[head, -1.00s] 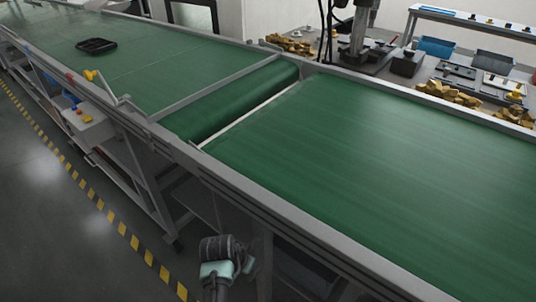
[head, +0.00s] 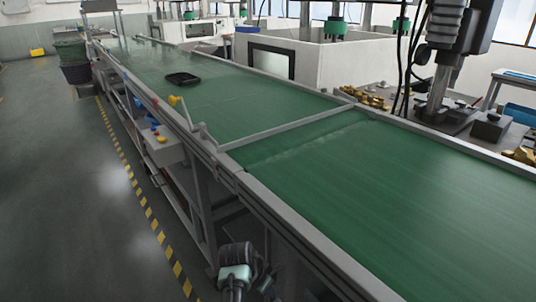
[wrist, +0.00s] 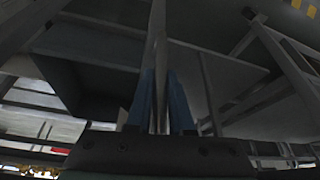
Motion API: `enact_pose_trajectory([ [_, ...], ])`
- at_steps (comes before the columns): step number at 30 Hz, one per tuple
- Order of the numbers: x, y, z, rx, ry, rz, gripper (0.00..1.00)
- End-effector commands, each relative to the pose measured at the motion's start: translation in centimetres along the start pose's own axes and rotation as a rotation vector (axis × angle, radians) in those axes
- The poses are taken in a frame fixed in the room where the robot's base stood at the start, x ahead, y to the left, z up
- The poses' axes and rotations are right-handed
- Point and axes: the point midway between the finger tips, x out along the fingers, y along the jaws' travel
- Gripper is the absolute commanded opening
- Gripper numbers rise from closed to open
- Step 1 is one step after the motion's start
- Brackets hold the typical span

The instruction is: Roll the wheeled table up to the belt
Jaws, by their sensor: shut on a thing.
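The green belt (head: 225,95) runs from the far left toward the middle in the head view. A second green-topped section (head: 420,195) lies at the near right, its end close against the crossbar side. I cannot tell for certain which section is the wheeled table; no wheels show clearly. In the head view my arm reaches low beside the near grey frame, and its fingers are hidden. In the wrist view my gripper (wrist: 160,112) has its two blue fingers closed around an upright grey bar (wrist: 158,45), part of the frame under a flat top.
A black tray (head: 183,79) lies on the belt. A control box (head: 160,148) with coloured buttons juts from its near side. Yellow-black floor tape (head: 150,217) runs alongside, with clear floor to its left. Machines stand behind, including a drill-like column (head: 440,85).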

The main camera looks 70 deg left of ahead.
Motion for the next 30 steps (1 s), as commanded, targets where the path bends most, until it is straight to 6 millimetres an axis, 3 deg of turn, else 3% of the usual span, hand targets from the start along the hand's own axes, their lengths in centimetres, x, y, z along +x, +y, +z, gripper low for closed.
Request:
enact_pose_trajectory([
  [1,0.1,0.1,0.1,0.001,-0.005,0.003,0.00],
  [2,0.1,0.1,0.1,0.001,-0.005,0.003,0.22],
  [3,0.1,0.1,0.1,0.001,-0.005,0.003,0.29],
  [7,0.1,0.1,0.1,0.001,-0.003,0.002,0.50],
  [19,-0.7,0.1,-0.1,0.001,0.000,0.000,0.50],
  [23,-2.5,0.1,-0.1,0.001,0.000,0.000,0.50],
  [30,-7.5,0.1,-0.1,0.001,0.000,-0.001,0.50],
])
